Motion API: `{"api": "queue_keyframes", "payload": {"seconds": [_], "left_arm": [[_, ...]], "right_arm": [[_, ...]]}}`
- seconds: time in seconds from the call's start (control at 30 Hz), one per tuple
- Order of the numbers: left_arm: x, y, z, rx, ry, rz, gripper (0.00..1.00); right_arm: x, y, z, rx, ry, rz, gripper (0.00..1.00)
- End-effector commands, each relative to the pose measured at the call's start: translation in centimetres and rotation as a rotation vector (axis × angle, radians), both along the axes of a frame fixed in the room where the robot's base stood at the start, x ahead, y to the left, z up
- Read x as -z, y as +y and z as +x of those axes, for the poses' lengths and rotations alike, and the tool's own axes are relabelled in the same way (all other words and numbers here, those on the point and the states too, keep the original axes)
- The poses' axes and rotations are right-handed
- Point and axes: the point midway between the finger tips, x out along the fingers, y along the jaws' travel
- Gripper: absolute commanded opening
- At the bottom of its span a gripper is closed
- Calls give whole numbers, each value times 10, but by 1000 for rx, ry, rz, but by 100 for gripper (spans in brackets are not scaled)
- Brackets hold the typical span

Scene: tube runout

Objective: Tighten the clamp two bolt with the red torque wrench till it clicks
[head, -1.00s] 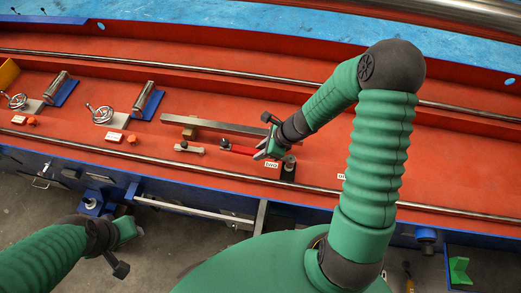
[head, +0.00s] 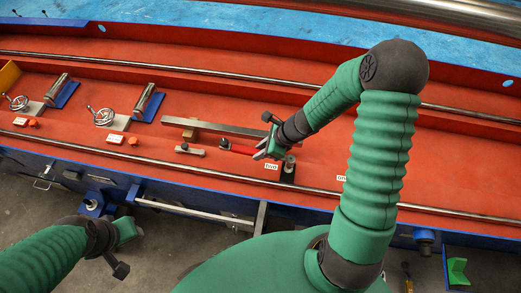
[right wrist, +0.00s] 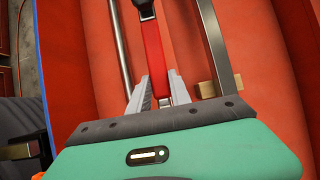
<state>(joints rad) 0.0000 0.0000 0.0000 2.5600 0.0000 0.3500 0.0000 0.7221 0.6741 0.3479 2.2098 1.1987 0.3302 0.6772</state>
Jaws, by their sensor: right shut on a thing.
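The red torque wrench (head: 241,149) lies roughly level above the red bed, its dark end to the left. My right gripper (head: 271,153) is shut on it near its right part. In the right wrist view the red shaft (right wrist: 153,50) runs up between the two grey fingers (right wrist: 160,95). Just right of the gripper stands a dark clamp post with a bolt (head: 289,167); a small white label (head: 271,167) lies beside it, hard to read. The gripper hides whether the wrench head sits on the bolt. My left gripper (head: 131,231) hangs in front of the bed; its jaws are unclear.
A long grey bar (head: 230,127) lies behind the wrench, with a wooden block (right wrist: 205,88) beside it. A small pale-ended tool (head: 190,150) lies to the left. Two handwheels (head: 103,117) stand farther left. A steel rail (head: 100,150) runs along the bed's front. Bed space right of my arm is mostly clear.

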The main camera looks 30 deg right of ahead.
Motion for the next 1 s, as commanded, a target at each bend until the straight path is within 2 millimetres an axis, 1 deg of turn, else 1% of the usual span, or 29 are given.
{"api": "queue_keyframes", "payload": {"seconds": [0.17, 0.27, 0.6, 0.67, 1.0], "left_arm": [[0, 0, 0, 0, 0, 0, 36], [-5, 0, 0, 0, 0, 0, 36], [-45, 0, 0, 0, 0, 0, 36], [-49, 0, 0, 0, 0, 0, 36], [-47, 0, 0, 0, 0, 0, 36]], "right_arm": [[0, 0, 0, 0, -1, 1, 0], [-6, 0, 0, -1, -1, 0, 0], [-47, 0, 0, -1, -1, 0, 0], [-52, 0, 0, 0, 0, 0, 0], [-50, 1, 1, -6, -1, 1, 0]]}}
